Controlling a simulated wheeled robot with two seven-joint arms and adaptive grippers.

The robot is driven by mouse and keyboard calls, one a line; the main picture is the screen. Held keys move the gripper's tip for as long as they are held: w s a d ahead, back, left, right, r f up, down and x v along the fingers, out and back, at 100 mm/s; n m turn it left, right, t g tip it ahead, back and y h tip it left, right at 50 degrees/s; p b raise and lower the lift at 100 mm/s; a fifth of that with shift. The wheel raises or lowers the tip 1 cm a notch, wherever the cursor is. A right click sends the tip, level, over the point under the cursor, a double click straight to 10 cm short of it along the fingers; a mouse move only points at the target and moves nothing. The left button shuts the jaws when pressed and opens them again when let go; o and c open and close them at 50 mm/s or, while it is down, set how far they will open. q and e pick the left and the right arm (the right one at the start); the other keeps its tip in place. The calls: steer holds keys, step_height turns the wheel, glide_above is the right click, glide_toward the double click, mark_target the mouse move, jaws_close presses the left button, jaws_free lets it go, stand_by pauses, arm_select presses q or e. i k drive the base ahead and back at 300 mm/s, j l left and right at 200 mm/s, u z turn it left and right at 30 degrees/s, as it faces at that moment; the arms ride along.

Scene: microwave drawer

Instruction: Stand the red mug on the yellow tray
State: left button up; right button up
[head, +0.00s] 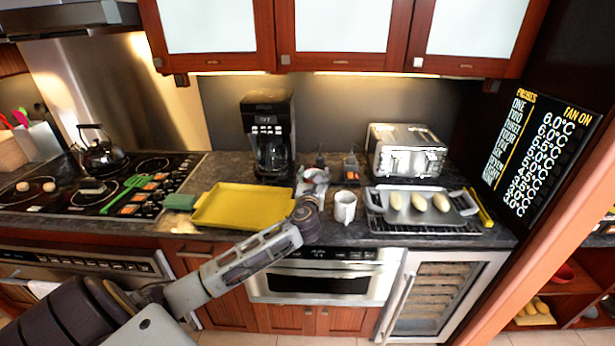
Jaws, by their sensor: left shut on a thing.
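My right gripper is not in view.
A coffee maker (268,134) stands behind the tray. A green sponge (180,202) lies at its left, beside the stove (95,185). A toaster (406,151) and a metal tray with rolls (440,213) are at the right. Wall cabinets (331,62) hang above.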

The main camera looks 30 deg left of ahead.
mark_target(228, 209)
steer(key=k+j, duration=0.1)
steer(key=j, duration=0.3)
steer(key=k+j, duration=0.1)
steer(key=j, duration=0.25)
steer(key=k+j, duration=0.1)
steer(key=j, duration=0.3)
steer(key=k+j, duration=0.1)
steer(key=j, duration=0.3)
